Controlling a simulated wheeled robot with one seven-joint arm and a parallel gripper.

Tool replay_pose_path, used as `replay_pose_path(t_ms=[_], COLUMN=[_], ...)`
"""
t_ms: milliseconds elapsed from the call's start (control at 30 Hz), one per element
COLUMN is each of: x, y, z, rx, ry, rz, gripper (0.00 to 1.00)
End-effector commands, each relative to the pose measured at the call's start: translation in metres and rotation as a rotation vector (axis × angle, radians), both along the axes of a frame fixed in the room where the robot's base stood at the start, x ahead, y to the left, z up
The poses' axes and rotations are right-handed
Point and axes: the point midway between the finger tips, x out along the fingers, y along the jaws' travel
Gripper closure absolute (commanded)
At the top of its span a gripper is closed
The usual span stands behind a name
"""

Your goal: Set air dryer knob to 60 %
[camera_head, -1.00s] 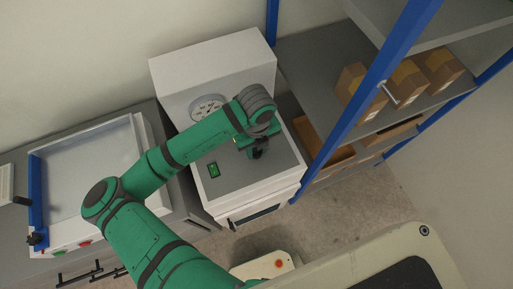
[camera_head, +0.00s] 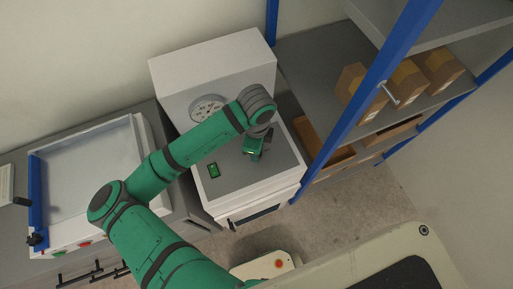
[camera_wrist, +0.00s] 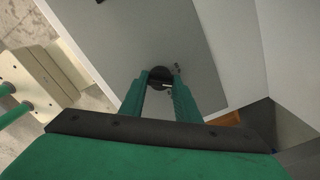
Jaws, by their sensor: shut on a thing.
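The air dryer is a white cabinet (camera_head: 208,67) with a grey top panel (camera_head: 225,188). A round dial gauge (camera_head: 207,108) is on its upright face, and a small green display (camera_head: 213,170) is on the panel. My gripper (camera_head: 254,150) is over the right part of the panel. In the wrist view, my gripper's two green fingers (camera_wrist: 161,88) are shut on a round black knob (camera_wrist: 160,74), which stands on the grey panel. A small light mark shows between the fingertips. The knob's setting cannot be read. In the head view, my gripper hides the knob.
A blue-framed shelf (camera_head: 365,88) with several cardboard boxes (camera_head: 407,82) stands close on the right. A white tray-like machine with a blue bar (camera_head: 42,199) stands on the left. Concrete floor (camera_head: 345,205) shows in front.

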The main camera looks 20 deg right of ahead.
Motion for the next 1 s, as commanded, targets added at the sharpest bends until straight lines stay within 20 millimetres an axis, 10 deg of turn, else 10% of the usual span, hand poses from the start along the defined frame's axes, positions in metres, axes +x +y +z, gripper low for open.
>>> replay_pose_path(t_ms=[1000], x=[0.0019], y=[0.0021], z=[0.0011], rx=[0.003], ry=[-0.005], rz=[0.66], gripper=[0.93])
